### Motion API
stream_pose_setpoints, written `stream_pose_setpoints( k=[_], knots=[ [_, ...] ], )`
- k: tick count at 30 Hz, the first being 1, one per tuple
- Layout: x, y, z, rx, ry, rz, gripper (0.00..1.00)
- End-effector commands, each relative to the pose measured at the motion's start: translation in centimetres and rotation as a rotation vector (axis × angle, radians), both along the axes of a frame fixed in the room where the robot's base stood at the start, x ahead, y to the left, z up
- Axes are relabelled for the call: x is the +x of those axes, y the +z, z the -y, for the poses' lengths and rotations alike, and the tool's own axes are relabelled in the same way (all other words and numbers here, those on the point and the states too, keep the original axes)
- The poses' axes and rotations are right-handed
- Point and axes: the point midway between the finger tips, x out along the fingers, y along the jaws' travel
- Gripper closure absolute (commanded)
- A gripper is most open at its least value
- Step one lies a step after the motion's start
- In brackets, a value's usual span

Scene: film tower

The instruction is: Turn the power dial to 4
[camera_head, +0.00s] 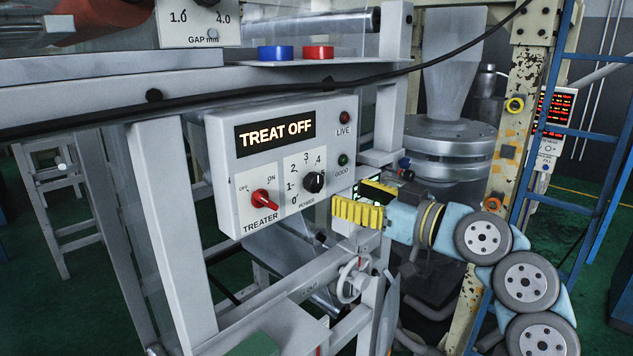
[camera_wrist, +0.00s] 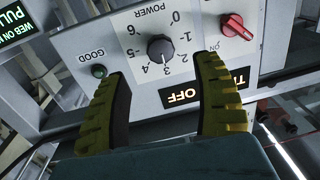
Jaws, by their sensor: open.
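The power dial (camera_head: 313,182) is a round black knob on the white control box (camera_head: 226,160), inside a printed scale marked POWER. My gripper (camera_head: 352,198) is to the right of the dial in the head view, with yellow ribbed fingers. In the wrist view my gripper (camera_wrist: 163,70) is open and empty, its fingers spread either side of the dial, which shows beyond the tips, apparently untouched.
A red TREATER switch (camera_head: 264,199) points toward OFF, beside the dial. The display (camera_head: 275,131) reads TREAT OFF. LIVE (camera_head: 345,117) and GOOD (camera_head: 342,160) lamps sit right. A black cable (camera_head: 230,93) crosses above the box. A handwheel (camera_head: 353,279) is below my gripper.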

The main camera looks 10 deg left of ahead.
Motion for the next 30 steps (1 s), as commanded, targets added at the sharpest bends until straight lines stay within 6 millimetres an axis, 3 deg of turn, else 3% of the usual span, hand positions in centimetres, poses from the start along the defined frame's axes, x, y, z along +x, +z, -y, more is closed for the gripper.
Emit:
stream_pose_setpoints(
  k=[12,18,28,30],
  knots=[
    [3.5,0.2,-5.7,0.0,0.002,0.001,0.34],
    [4.4,0.1,-6.8,0.002,-0.001,0.001,0.34],
    [4.5,0.1,-6.9,0.001,-0.002,0.002,0.34],
    [4.5,0.1,-6.9,0.001,-0.002,0.002,0.54]
  ],
)
